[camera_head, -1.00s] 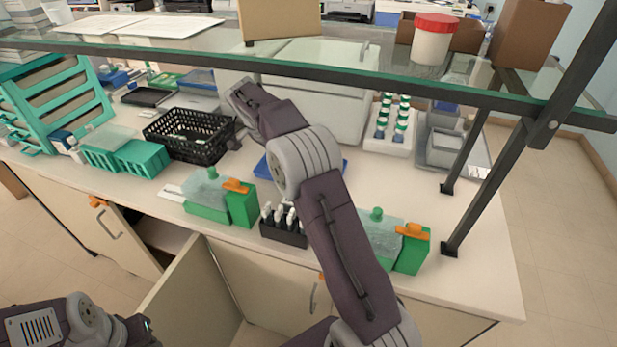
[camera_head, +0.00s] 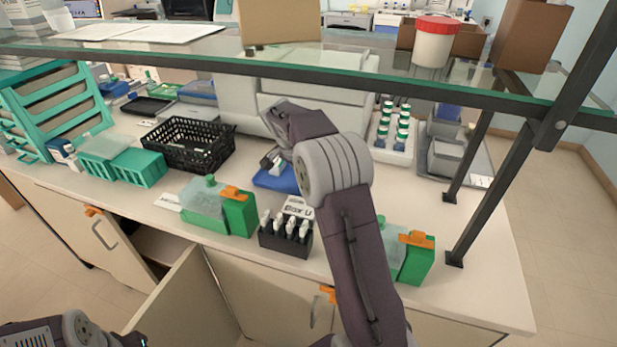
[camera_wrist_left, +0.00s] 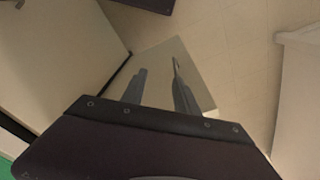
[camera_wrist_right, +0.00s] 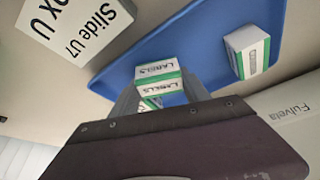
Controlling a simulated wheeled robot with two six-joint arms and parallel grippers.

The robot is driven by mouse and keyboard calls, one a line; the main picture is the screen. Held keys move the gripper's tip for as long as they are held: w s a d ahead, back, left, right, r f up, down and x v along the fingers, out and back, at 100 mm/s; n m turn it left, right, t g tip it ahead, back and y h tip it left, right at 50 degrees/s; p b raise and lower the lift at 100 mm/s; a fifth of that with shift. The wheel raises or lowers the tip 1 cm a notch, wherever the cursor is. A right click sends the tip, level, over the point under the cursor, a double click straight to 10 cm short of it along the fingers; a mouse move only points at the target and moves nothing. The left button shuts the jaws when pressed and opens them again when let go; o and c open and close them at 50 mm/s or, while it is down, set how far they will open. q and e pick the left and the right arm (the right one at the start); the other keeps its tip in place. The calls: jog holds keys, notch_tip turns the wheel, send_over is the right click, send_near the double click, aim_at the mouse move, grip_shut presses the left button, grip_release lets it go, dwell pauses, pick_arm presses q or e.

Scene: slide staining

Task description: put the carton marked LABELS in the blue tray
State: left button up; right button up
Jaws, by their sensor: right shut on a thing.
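The white and green carton marked LABELS (camera_wrist_right: 158,80) is between the fingers of my right gripper (camera_wrist_right: 160,95), which is shut on it. In the right wrist view it appears over the blue tray (camera_wrist_right: 190,40); whether it touches the tray I cannot tell. In the head view the blue tray (camera_head: 275,179) is partly hidden behind my right arm. My left gripper (camera_wrist_left: 158,88) is open and empty, over the floor near an open cabinet door.
A black basket (camera_head: 188,145) stands left of the tray. A white box with "Slide" print (camera_wrist_right: 75,25), a black rack of bottles (camera_head: 286,240) and green staining jars (camera_head: 218,208) stand nearby. A glass shelf (camera_head: 330,66) runs above the bench.

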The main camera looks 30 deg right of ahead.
jog(key=shift+f, duration=0.2)
jog(key=o, duration=1.5)
jog(key=shift+r, duration=0.1)
jog(key=shift+r, duration=0.3)
jog(key=p+v, duration=0.1)
jog(key=v, duration=0.4)
jog(key=shift+r, duration=0.1)
jog(key=s+a, duration=0.1)
jog(key=a, duration=0.2)
jog(key=s+a, duration=0.1)
jog(key=a, duration=0.3)
jog(key=s+a+b, duration=0.1)
jog(key=a, duration=0.3)
jog(key=shift+s+a+f, duration=0.2)
jog(key=shift+s+f, duration=0.05)
jog(key=shift+s, duration=0.15)
